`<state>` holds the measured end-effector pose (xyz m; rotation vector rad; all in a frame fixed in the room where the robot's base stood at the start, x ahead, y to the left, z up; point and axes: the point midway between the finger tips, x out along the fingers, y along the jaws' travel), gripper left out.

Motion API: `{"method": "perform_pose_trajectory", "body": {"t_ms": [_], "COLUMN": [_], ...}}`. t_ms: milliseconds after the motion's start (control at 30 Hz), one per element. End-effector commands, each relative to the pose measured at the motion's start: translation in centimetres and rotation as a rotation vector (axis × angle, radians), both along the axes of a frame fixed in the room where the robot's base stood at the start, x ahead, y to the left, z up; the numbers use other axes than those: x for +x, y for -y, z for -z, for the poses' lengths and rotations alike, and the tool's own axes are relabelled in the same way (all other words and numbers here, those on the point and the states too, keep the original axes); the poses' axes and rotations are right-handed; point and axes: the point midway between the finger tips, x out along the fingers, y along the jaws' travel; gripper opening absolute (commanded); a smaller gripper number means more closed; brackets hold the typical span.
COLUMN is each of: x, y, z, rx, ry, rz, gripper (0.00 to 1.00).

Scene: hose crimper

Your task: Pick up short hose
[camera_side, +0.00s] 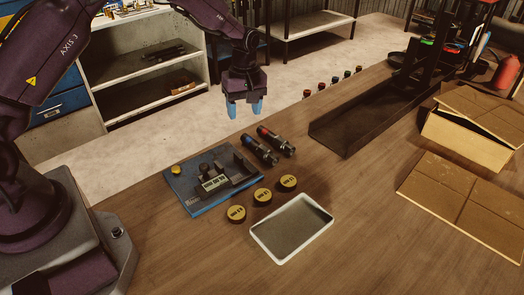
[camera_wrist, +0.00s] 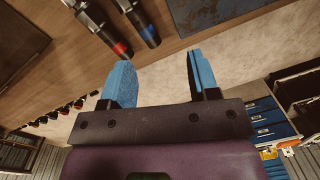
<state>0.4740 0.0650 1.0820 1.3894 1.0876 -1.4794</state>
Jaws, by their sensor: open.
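Two dark hoses with metal ends lie side by side on the wooden table. One has a blue band (camera_side: 259,150) and the other a red band (camera_side: 276,141). I cannot tell which is the short hose. In the wrist view the blue-banded hose (camera_wrist: 139,24) and red-banded hose (camera_wrist: 101,28) show at the top, partly cut off by the frame. My gripper (camera_side: 244,108) has blue fingers pointing down, is open and empty, and hangs above and behind the hoses near the table's far edge. Its spread fingers also show in the wrist view (camera_wrist: 158,60).
A blue crimper plate (camera_side: 190,205) lies left of the hoses. Several yellow-topped round dies (camera_side: 262,197) and a white-rimmed tray (camera_side: 252,231) lie in front. A dark metal channel (camera_side: 330,138) and cardboard box (camera_side: 455,137) stand right. Several small coloured fittings (camera_side: 334,80) line the far edge.

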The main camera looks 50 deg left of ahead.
Motion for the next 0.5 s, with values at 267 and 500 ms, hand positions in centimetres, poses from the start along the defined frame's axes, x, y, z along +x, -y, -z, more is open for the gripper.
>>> {"method": "perform_pose_trajectory", "body": {"t_ms": [267,500], "x": [2.2,2.1], "y": [-0.1,-0.1], "z": [-1.3,2.2], "rx": [0.011,0.012], "ry": [0.060,0.055], "rz": [-0.286,-0.311], "gripper": [0.55,0.55]}}
